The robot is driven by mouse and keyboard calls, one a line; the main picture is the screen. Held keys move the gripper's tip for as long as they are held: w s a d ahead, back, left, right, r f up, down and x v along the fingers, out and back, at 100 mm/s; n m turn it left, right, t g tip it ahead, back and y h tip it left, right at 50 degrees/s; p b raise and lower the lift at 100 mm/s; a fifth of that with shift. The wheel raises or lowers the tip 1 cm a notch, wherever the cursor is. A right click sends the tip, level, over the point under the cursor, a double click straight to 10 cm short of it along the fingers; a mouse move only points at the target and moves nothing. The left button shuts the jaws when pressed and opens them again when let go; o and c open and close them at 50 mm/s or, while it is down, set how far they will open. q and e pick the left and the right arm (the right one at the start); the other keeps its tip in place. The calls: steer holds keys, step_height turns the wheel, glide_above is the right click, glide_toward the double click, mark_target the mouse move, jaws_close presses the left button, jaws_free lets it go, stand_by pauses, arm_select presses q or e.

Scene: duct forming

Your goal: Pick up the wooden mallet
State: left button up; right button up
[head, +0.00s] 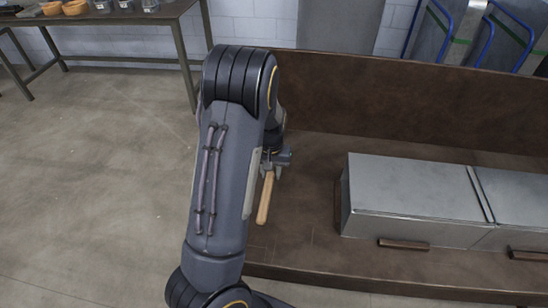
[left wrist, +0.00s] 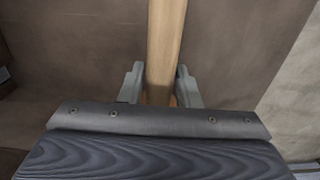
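The mallet's pale wooden handle (head: 264,198) shows just below my left gripper (head: 276,163) in the head view, over the brown bench. In the left wrist view the handle (left wrist: 166,45) runs from the top edge down between the two grey fingers of my left gripper (left wrist: 160,82). The fingers lie close against both sides of the handle, with no clear gap. The mallet's head is not clearly visible. I cannot tell whether the handle is clear of the bench. My right gripper is not in view.
A brown bench (head: 310,205) with a raised back panel (head: 400,105) holds grey metal boxes (head: 405,190) to the right of the mallet. A table (head: 110,20) with bowls and jars stands at the back left. Bare floor is at the left.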

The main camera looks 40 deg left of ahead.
arm_select(q)
jaws_close()
steer(key=shift+r, duration=0.1)
steer(key=shift+w+r, duration=0.1)
steer(key=shift+r, duration=0.4)
step_height(320, 180, up, 2)
steer(key=shift+d+r, duration=0.1)
steer(key=shift+r, duration=0.1)
steer(key=s+d+r, duration=0.7)
steer(key=d+r, duration=0.2)
steer(key=d, duration=0.3)
steer(key=shift+r, duration=0.25)
